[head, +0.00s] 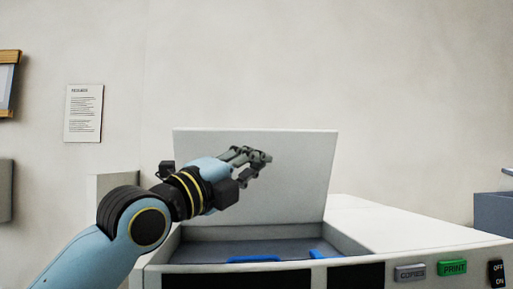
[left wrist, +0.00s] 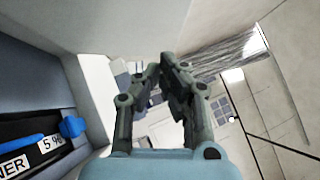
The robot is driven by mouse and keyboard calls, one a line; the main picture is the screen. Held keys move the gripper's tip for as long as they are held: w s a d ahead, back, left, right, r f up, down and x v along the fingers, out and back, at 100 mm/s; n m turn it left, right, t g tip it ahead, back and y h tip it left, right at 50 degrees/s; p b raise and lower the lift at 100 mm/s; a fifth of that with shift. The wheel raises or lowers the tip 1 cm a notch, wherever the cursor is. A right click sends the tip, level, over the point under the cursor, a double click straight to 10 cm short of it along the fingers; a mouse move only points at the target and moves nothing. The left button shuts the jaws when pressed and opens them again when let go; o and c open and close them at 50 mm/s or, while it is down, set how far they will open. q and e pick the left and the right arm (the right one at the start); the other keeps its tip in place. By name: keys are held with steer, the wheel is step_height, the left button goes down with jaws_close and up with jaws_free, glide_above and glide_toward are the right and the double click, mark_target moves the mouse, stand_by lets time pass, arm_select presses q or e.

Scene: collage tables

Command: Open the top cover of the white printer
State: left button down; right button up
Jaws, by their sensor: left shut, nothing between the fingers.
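The white printer (head: 400,225) stands in front of me. Its top cover (head: 300,170) stands raised, leaning back a little at the rear, and the grey inside of the printer shows below it. My left gripper (head: 262,164) is shut and empty in front of the raised cover. I cannot tell whether it touches the cover. In the left wrist view my left gripper (left wrist: 170,65) shows its fingertips together. The printer's inside (left wrist: 30,85) is at the left there, with a blue part (left wrist: 72,126) and labels. My right gripper is in neither view.
COPIES (head: 410,272), green PRINT (head: 452,267) and black OFF/ON (head: 496,273) controls sit on the printer's front. A notice (head: 84,113) hangs on the wall behind. A grey-blue box (head: 494,212) is at the right edge. The space above the printer's right side is clear.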

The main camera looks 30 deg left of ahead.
mark_target(272, 145)
arm_select(q)
steer(key=w, duration=0.1)
steer(key=w+a+r+p, duration=0.1)
steer(key=w+r+p, duration=0.1)
steer(key=w, duration=0.1)
steer(key=shift+a, duration=0.4)
steer(key=shift+w+d, duration=0.1)
steer(key=shift+w, duration=0.05)
